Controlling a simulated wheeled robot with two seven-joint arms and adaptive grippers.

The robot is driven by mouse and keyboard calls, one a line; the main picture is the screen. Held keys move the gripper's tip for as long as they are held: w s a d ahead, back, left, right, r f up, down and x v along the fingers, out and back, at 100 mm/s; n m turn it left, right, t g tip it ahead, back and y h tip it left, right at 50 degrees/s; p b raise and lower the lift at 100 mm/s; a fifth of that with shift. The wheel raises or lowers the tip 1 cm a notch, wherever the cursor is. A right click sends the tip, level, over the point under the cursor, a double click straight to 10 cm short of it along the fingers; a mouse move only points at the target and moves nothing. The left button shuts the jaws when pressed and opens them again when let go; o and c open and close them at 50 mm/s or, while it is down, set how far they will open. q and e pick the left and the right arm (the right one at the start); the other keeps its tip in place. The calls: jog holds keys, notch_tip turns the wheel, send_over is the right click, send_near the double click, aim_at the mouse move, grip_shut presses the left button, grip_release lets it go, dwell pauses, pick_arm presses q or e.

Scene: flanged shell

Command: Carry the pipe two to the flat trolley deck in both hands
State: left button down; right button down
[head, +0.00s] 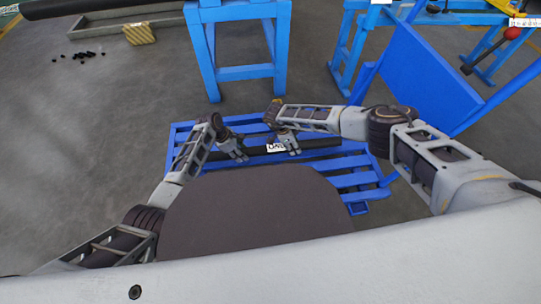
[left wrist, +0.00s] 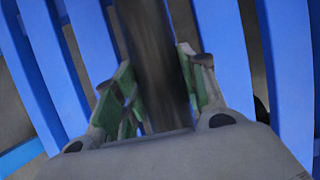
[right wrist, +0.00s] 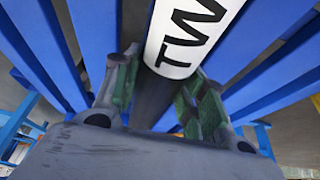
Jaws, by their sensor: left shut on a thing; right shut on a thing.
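Pipe two (head: 320,143) is a dark pipe with a white label reading TWO. It lies crosswise over the blue slatted trolley deck (head: 355,180); I cannot tell whether it touches the slats. My left gripper (head: 240,154) is shut on the pipe left of the label, and the dark pipe runs between its fingers in the left wrist view (left wrist: 155,60). My right gripper (head: 292,149) is shut on it just right of the label. In the right wrist view, the white label (right wrist: 190,35) shows just beyond the fingers. My body hides the near part of the deck.
A blue upright panel (head: 425,75) rises at the deck's right side. A blue stand (head: 240,45) is behind the deck. A grey tray (head: 95,22) with a yellowish box (head: 139,33) and scattered small black pieces (head: 75,56) are at the back left. The floor at left is clear.

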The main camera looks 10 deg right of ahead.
pick_arm(q)
jog(key=shift+f, duration=0.65)
pick_arm(e)
jog(key=shift+f, duration=0.75)
pick_arm(q)
jog(key=shift+f, duration=0.25)
pick_arm(e)
jog(key=shift+f, duration=0.2)
pick_arm(q)
jog(key=shift+f, duration=0.25)
pick_arm(e)
jog(key=shift+f, duration=0.25)
pick_arm(q)
jog(key=c, duration=1.1)
grip_release()
jog(key=shift+s+f, duration=0.1)
jog(key=shift+c, duration=0.2)
pick_arm(e)
jog(key=c, duration=1.1)
grip_release()
jog(key=shift+s, duration=0.1)
jog(key=shift+c, duration=0.2)
pick_arm(q)
jog(key=o, duration=0.3)
jog(key=shift+f, duration=0.2)
pick_arm(e)
jog(key=o, duration=0.3)
jog(key=shift+f, duration=0.2)
